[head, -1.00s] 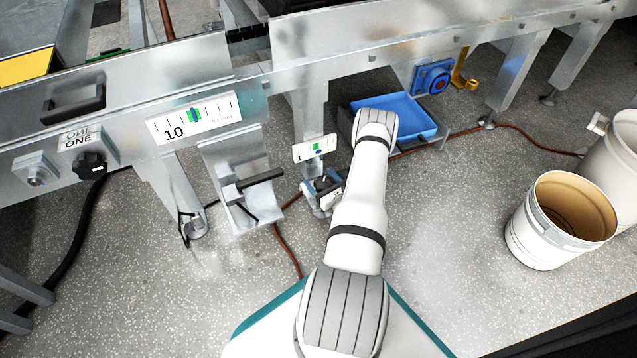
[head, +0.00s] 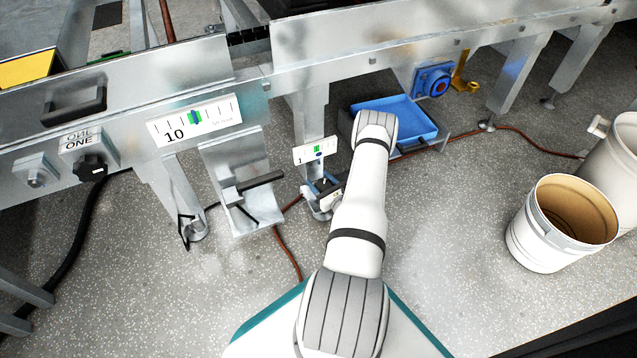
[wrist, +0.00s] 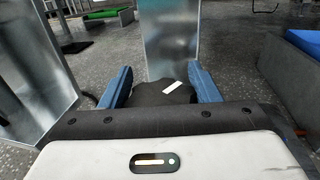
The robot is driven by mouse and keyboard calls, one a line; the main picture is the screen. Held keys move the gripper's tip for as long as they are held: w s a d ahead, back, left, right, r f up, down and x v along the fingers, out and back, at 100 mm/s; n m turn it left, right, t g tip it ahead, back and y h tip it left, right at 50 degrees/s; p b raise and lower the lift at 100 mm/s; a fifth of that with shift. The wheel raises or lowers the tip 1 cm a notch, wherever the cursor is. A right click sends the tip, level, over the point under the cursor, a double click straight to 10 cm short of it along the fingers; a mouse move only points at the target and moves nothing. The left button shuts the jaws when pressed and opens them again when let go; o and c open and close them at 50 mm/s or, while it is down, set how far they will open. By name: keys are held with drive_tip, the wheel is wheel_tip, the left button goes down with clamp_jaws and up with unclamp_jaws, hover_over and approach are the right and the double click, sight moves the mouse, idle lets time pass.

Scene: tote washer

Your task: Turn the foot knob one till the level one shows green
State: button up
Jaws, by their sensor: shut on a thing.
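The foot knob one (wrist: 165,92) is dark with a white stripe on top. In the wrist view it sits between the two blue fingers of my gripper (wrist: 160,80), which is shut on it. In the head view my gripper (head: 324,190) is low at the foot of a metal leg, and the knob is mostly hidden there. The level one (head: 302,157) is a small white plate marked 1 just above the gripper. It shows a green patch with a small blue mark at its lower edge; the detail is too small to read surely.
A larger scale plate marked 10 (head: 222,112) is on the frame, with a green and blue mark. A metal bracket with a dark bar (head: 222,170) stands left of my gripper. A blue tray (head: 415,118) lies behind my arm. Open floor and a bucket (head: 540,235) are right.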

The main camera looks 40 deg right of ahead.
drive_tip(key=shift+a+n+y, duration=0.2)
drive_tip(key=shift+n+y, duration=1.3)
drive_tip(key=shift+y, duration=0.9)
drive_tip(key=o, duration=1)
drive_tip(key=shift+s, duration=0.2)
drive_tip(key=p+v, duration=0.2)
drive_tip(key=v, duration=0.4)
drive_tip(key=shift+s+r+p, duration=0.2)
drive_tip(key=shift+p, duration=0.15)
drive_tip(key=shift+s+d+f, duration=0.1)
drive_tip(key=shift+s+d, duration=0.05)
drive_tip(key=shift+s, duration=0.35)
